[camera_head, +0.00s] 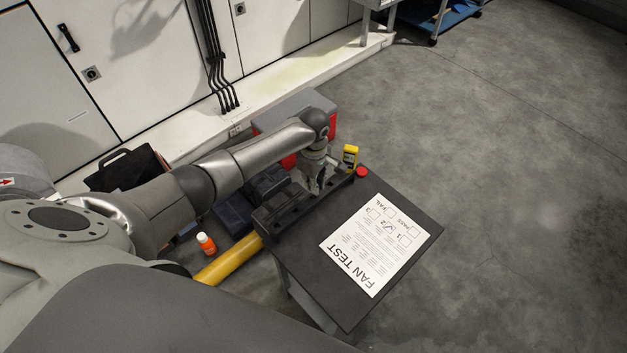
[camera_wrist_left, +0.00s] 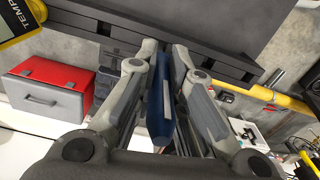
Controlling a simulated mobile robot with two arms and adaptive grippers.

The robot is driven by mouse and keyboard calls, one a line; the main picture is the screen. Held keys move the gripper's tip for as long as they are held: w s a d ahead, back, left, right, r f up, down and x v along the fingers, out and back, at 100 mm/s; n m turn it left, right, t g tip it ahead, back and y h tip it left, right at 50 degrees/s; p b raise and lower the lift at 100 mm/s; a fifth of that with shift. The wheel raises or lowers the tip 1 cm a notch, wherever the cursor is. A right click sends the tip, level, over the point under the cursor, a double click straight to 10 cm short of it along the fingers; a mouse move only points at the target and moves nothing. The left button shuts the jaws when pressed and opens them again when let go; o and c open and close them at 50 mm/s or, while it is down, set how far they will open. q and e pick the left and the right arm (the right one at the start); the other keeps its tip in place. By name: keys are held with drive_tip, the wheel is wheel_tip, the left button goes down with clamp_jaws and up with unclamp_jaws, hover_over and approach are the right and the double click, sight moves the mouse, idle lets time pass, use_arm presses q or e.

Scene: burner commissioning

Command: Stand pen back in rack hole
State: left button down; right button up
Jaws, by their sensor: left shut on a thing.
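My left gripper (camera_head: 316,188) is shut on a blue pen (camera_wrist_left: 160,105), which shows between the fingers in the left wrist view. The pen lies along the fingers, with its far end close to the dark rack (camera_wrist_left: 228,68). In the head view the rack (camera_head: 283,219) is a long black block along the table's left edge, and the gripper is over its far part. I cannot tell whether the pen touches the rack or is in a hole. The gripper hides the pen in the head view. My right gripper is not in view.
A black table (camera_head: 413,238) holds a FAN TEST sheet (camera_head: 374,243) with a mark by box 2. A yellow meter (camera_head: 350,157) and red button (camera_head: 361,171) are near the rack's far end. A yellow pipe (camera_head: 228,260), orange bottle (camera_head: 206,243) and red toolbox (camera_wrist_left: 52,88) are nearby.

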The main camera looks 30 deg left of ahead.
use_arm(q)
drive_tip(key=shift+f+b, duration=0.4)
drive_tip(key=shift+f, duration=0.45)
drive_tip(key=shift+f+b, duration=0.8)
drive_tip(key=shift+f, duration=0.55)
drive_tip(key=c, duration=1.4)
unclamp_jaws()
drive_tip(key=shift+c, duration=0.2)
drive_tip(key=shift+r, duration=0.1)
wheel_tip(320, 180, up, 12)
drive_tip(key=shift+f, duration=0.1)
